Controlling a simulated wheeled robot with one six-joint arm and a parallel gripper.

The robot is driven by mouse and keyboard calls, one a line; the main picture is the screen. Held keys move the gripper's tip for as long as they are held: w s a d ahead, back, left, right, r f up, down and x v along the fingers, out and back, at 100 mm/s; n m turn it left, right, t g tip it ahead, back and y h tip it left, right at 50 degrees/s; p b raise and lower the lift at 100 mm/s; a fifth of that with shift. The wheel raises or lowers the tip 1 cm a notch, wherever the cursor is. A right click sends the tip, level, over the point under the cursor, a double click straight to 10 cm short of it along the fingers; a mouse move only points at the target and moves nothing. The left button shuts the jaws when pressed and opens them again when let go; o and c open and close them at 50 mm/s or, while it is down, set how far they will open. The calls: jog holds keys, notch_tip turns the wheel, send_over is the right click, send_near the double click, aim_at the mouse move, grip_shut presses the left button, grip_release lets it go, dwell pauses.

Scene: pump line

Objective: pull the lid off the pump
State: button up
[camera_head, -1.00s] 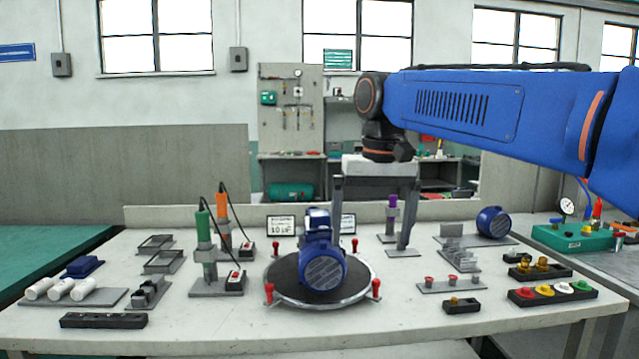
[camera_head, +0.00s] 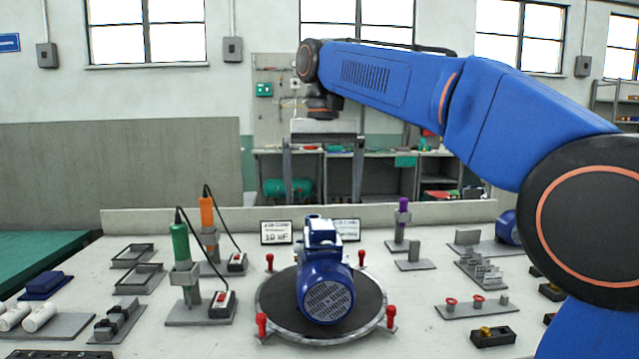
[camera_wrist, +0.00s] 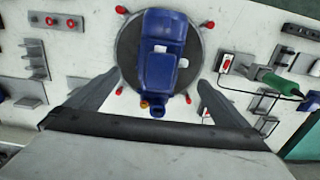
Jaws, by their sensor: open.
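The blue pump (camera_head: 326,292) lies on a round dark turntable (camera_head: 268,318) in the middle of the bench, its ribbed round end facing me. A box-shaped blue part with the lid (camera_head: 322,224) sits on its top. In the wrist view the pump (camera_wrist: 165,28) shows from above, with the box part (camera_wrist: 158,72) towards the gripper. My gripper (camera_head: 322,200) is open and empty, its two fingers wide apart, above and behind the pump. It touches nothing. In the wrist view the fingers (camera_wrist: 155,92) stand either side of the pump's near end.
Red-knobbed clamps (camera_head: 262,324) stand around the turntable. A green screwdriver (camera_head: 181,248) and an orange one (camera_head: 207,214) stand in holders at left, with cables. A purple-handled tool (camera_head: 403,212) stands right. Small fixtures and trays fill both sides. The space above the pump is free.

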aim_at(322, 224)
jog(key=shift+w, duration=0.45)
jog(key=shift+f, duration=2.45)
jog(key=shift+f, duration=1)
jog(key=c, duration=2)
